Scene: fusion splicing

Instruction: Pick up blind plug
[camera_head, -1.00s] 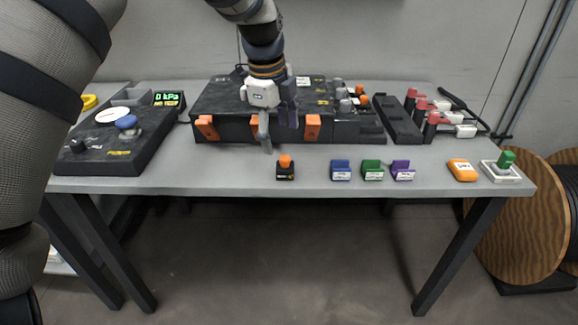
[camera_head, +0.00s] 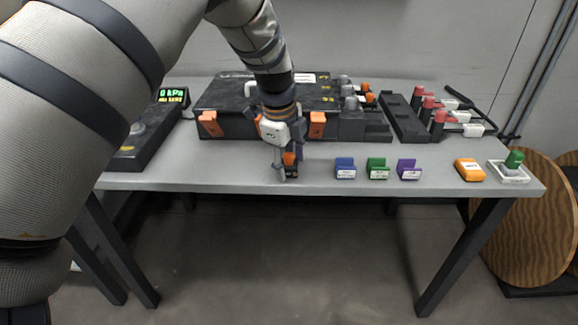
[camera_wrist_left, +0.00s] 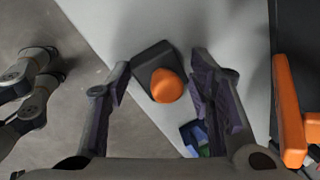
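The piece at my left gripper has an orange knob on a black base; I take it as the blind plug (camera_head: 290,158). It stands near the table's front edge, partly hidden by the fingers in the head view. In the left wrist view the plug (camera_wrist_left: 167,86) shows between the two fingers, with gaps on both sides. My left gripper (camera_head: 286,174) points down over it, fingers apart and empty; the left wrist view also shows the open gripper (camera_wrist_left: 162,74). My right gripper is not seen.
Blue (camera_head: 345,168), green (camera_head: 377,169) and purple (camera_head: 409,170) blocks stand to the right. An orange block (camera_head: 469,170) and a green-topped piece on a white tray (camera_head: 514,172) are farther right. A black case (camera_head: 230,105) with orange latches stands behind.

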